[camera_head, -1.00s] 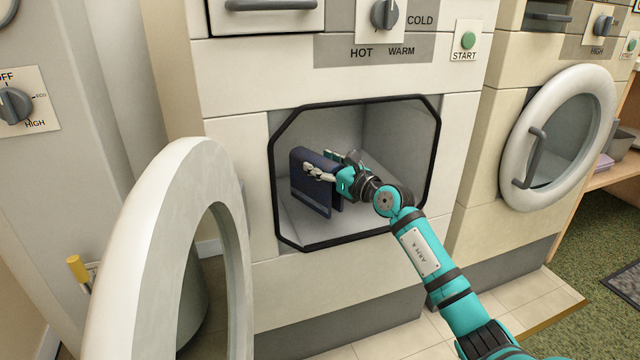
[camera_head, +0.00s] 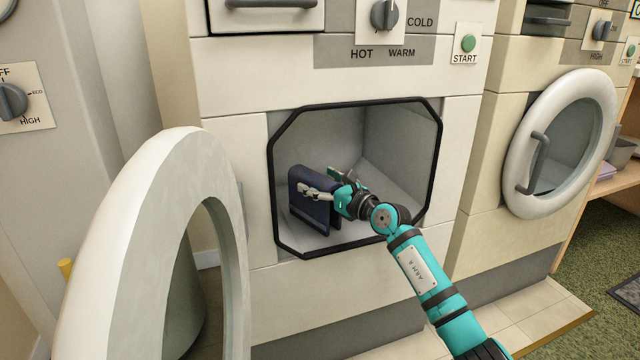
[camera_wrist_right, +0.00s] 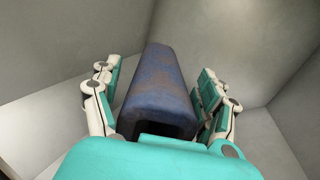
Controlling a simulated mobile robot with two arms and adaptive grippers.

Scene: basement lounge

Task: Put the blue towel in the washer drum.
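The blue towel (camera_head: 312,215), dark and folded over, stands inside the open washer drum (camera_head: 385,150), in the left part of the opening. It looks low, near the drum floor; I cannot tell whether it touches. My right gripper (camera_head: 325,183) reaches into the drum, its fingers on either side of the towel's upper part. In the right wrist view the towel (camera_wrist_right: 158,90) lies between the two fingers, with narrow gaps beside it, so the gripper (camera_wrist_right: 158,100) looks open around it. My left gripper is not in view.
The washer's round white door (camera_head: 150,240) stands open at the left front. The drum has a black rim (camera_head: 275,200). A green start button (camera_head: 468,43) and a dial (camera_head: 384,14) are above. A neighbouring machine's door (camera_head: 565,140) is shut at right.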

